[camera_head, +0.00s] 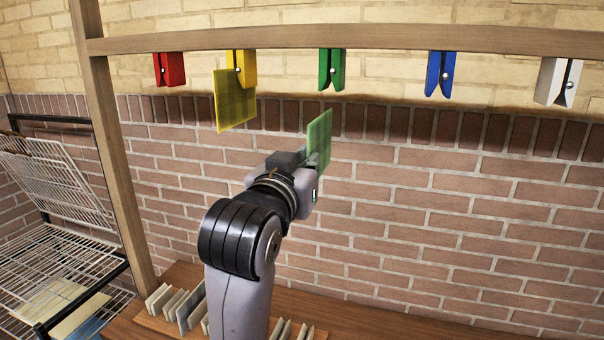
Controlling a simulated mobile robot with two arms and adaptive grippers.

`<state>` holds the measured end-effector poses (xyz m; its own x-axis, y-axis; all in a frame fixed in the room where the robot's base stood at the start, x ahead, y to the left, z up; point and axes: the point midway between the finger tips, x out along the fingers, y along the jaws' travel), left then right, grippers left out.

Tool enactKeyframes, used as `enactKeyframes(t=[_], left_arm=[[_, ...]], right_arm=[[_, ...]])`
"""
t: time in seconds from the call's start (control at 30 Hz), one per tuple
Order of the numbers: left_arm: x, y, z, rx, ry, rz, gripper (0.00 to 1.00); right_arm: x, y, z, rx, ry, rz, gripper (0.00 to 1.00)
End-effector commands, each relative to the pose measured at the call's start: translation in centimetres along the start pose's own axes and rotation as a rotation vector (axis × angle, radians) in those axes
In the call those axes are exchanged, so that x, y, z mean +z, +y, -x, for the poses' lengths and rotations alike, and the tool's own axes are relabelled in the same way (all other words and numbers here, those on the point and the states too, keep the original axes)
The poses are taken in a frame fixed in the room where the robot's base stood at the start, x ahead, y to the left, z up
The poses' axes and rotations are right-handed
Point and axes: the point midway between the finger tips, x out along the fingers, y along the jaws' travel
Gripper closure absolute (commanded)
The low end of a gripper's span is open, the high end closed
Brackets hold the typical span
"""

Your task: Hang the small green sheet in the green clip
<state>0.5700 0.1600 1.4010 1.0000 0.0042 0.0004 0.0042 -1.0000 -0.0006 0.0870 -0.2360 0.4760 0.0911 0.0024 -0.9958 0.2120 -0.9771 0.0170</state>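The small green sheet (320,139) is upright in the camera_head view, at the end of my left arm. My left gripper (314,160) appears shut on its lower part; the fingertips are largely hidden behind the wrist. The green clip (331,69) hangs from the wooden rail, above and slightly right of the sheet. A gap shows between the sheet's top and the clip's jaws in this view; how far apart they are in depth I cannot tell. My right gripper is not in view.
A yellow sheet (235,100) hangs in the yellow clip (241,66), left of the green clip. Red (169,69), blue (440,74) and white (558,81) clips hang empty. A wooden post (122,180) and wire rack (60,262) stand left. Slotted holders (180,306) are below.

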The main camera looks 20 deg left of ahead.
Motion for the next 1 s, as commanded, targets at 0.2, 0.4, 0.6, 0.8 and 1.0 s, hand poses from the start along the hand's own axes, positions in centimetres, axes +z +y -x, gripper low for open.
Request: enactKeyframes(t=[0.2,0.4,0.6,0.8,1.0], left_arm=[[-0.1,0.0,-2.2,0.000,0.000,0.001,1.00],[-0.3,0.0,-4.2,-0.001,0.000,0.000,1.00],[-0.5,0.0,-6.3,0.000,-0.001,0.000,1.00],[-2.0,0.0,-7.3,0.001,0.001,0.001,1.00],[-3.1,0.0,-7.3,0.001,0.000,0.001,1.00]], right_arm=[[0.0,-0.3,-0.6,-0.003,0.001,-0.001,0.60],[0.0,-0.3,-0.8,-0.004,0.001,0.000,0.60],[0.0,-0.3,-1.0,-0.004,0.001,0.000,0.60],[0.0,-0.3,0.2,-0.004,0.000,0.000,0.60],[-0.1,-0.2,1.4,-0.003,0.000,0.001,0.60]])
